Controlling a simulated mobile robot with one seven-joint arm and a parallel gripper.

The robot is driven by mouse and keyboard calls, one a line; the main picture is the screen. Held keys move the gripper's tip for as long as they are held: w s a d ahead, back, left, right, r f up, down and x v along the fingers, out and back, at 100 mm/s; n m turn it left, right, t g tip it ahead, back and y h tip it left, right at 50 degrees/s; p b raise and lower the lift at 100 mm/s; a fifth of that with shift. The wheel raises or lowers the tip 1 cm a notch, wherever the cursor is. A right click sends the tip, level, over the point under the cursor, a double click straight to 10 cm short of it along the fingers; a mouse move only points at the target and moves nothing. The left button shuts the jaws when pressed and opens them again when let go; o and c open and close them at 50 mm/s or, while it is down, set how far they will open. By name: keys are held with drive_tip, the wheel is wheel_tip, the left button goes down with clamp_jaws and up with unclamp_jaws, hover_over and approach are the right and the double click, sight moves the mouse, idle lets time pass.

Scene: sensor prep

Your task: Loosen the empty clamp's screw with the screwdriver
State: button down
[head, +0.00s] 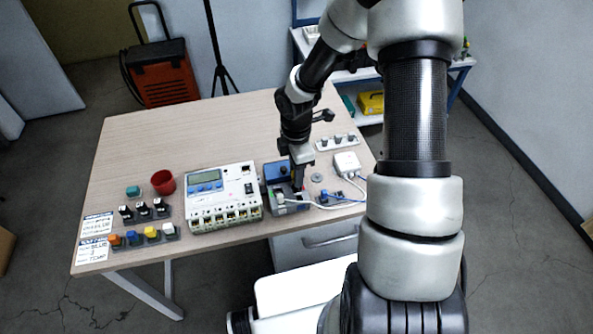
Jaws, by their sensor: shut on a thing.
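My gripper (300,182) points down over a small grey block with a blue back part (277,171), right of the large white unit (222,194). It is shut on a thin, reddish-dark thing that looks like the screwdriver, mostly hidden by the fingers. Its tip seems to be at or just above the block; I cannot tell whether it touches a screw. The empty clamp and its screw are too small to make out here. White cables (322,206) run right from the block.
A white box (346,163) and a small strip with knobs (336,142) lie right of the gripper. A red cup (163,182), a teal block (133,191), and racks of coloured caps (151,234) stand at the left. The back left of the table (190,125) is clear.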

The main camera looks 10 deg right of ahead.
drive_tip(key=c, duration=1.3)
unclamp_jaws()
drive_tip(key=shift+o, duration=0.2)
drive_tip(key=m+b, duration=0.2)
drive_tip(key=m, duration=0.2)
drive_tip(key=shift+f, duration=0.15)
drive_tip(key=m+b, duration=0.2)
drive_tip(key=m, duration=0.3)
drive_tip(key=m+b, duration=0.2)
drive_tip(key=m, duration=0.7)
